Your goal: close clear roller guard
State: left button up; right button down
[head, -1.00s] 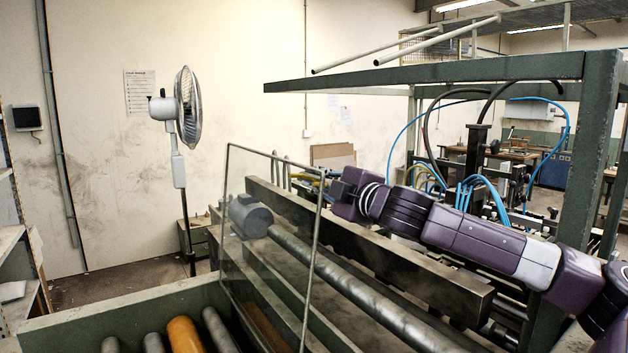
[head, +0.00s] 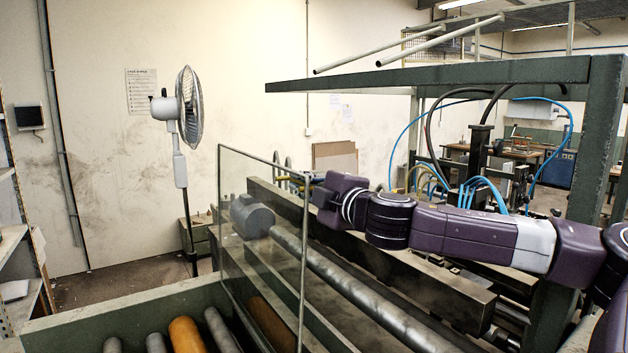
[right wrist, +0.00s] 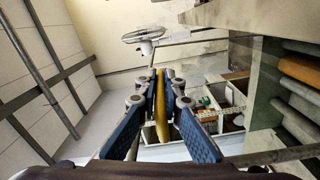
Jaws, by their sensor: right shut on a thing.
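The clear roller guard (head: 262,215) is a transparent pane in a thin grey metal frame. It stands raised and close to upright over the feeder in the head view. My right gripper (head: 302,181) is at the guard's upper right edge, small and partly hidden there. In the right wrist view my right gripper (right wrist: 160,88) has its blue finger pads shut on a yellow bar (right wrist: 160,112), which looks like the guard's handle. Its join to the guard cannot be made out. My left gripper is not in view.
Grey and orange rollers (head: 187,336) lie in a green-framed bed (head: 120,305) at front left. A long grey roller (head: 350,285) runs beside a dark steel beam (head: 400,268). A green frame post (head: 590,150) stands at right. A fan (head: 190,110) stands behind.

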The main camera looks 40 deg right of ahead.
jog(key=w+a+f+n+b, duration=0.1)
jog(key=a+b, duration=0.4)
jog(key=a, duration=0.8)
jog(key=w+a+f+b, duration=0.2)
jog(key=a+b, duration=0.4)
jog(key=a, duration=0.6)
jog(key=shift+a+f+n, duration=0.35)
jog(key=shift+f+n, duration=0.05)
jog(key=c, duration=2.1)
grip_release()
jog(key=s, duration=0.8)
jog(key=s+a, duration=0.1)
jog(key=s, duration=0.3)
jog(key=shift+a, duration=0.1)
